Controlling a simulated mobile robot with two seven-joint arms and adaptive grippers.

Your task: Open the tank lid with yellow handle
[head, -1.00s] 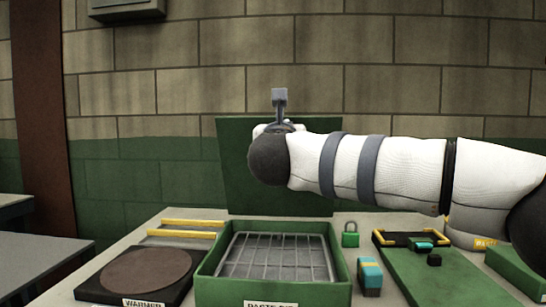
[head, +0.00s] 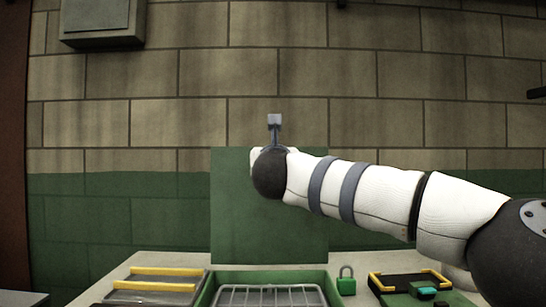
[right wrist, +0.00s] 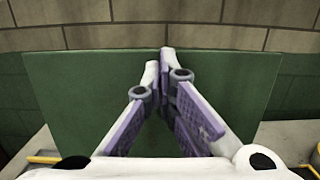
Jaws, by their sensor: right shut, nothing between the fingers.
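The green tank (head: 268,274) stands on the bench at the bottom of the head view, with a wire grid (head: 270,294) inside it. Its flat green lid (head: 226,225) stands upright at the back of the tank, so the tank is open; the lid also fills the middle of the right wrist view (right wrist: 75,100). No yellow handle shows on the face I see. My right gripper (head: 274,119) is shut and empty at the lid's top edge, its tips above that edge in the head view. In the right wrist view its fingers (right wrist: 160,58) meet in front of the lid. My left gripper is out of view.
Left of the tank are yellow bars (head: 165,271) on the bench. Right of it are a green padlock (head: 346,282) and a black tray with yellow edging (head: 385,283). A block wall stands behind, with a grey box (head: 103,20) high at the left.

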